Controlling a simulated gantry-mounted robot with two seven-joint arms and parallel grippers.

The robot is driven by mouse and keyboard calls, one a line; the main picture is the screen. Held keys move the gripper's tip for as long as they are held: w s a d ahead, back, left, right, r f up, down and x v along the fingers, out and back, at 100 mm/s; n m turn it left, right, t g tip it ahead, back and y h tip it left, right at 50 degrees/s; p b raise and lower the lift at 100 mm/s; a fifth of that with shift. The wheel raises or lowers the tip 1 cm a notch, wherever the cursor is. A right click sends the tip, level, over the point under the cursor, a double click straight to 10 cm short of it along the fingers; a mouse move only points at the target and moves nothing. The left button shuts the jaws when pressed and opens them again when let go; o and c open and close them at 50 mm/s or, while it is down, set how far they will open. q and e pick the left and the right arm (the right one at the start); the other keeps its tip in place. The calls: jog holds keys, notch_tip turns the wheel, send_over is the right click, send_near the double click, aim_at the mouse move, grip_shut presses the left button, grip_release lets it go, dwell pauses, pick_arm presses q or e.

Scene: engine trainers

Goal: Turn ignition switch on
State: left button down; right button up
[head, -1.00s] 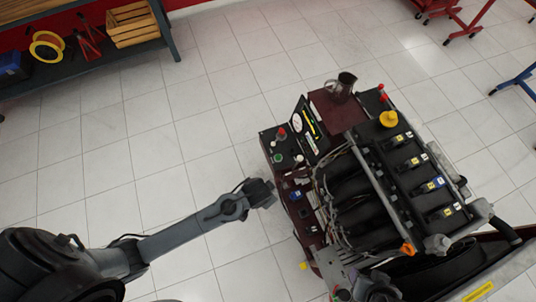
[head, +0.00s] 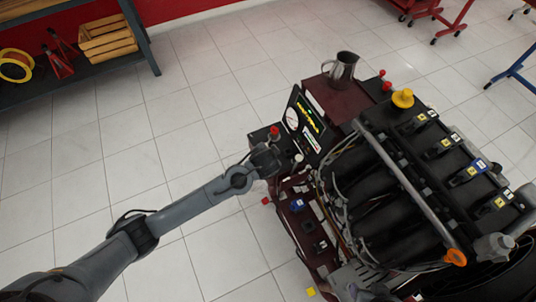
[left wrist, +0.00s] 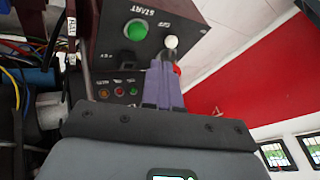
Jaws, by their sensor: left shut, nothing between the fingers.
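The control panel (left wrist: 115,55) of the engine trainer fills the upper middle of the left wrist view. It carries a green START button (left wrist: 136,30), a white knob (left wrist: 171,42) and several small lights (left wrist: 119,92). A red part (left wrist: 177,70) shows partly behind my fingers. I cannot tell for sure which control is the ignition switch; it may be hidden by the fingers. My left gripper (left wrist: 163,80) is shut and empty, its purple fingers close in front of the panel; contact is unclear. The head view shows the left gripper (head: 270,158) over the panel, below a red knob (head: 274,132). My right gripper is not in view.
The engine (head: 390,180) with its hoses and wires stands right of the panel. The tiled floor (head: 130,150) is clear. A workbench (head: 90,65) is at the upper left.

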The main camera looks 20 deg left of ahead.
aim_at(271, 138)
pick_arm(q)
jog(key=shift+w+r, duration=0.1)
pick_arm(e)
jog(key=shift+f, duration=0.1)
pick_arm(q)
jog(key=shift+b+x, duration=1.75)
jog(key=shift+x, duration=3.3)
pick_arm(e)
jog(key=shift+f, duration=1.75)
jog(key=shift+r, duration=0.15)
pick_arm(q)
jog(key=shift+a+r+p, duration=0.1)
jog(key=shift+a+p, duration=0.05)
jog(key=shift+p, duration=0.25)
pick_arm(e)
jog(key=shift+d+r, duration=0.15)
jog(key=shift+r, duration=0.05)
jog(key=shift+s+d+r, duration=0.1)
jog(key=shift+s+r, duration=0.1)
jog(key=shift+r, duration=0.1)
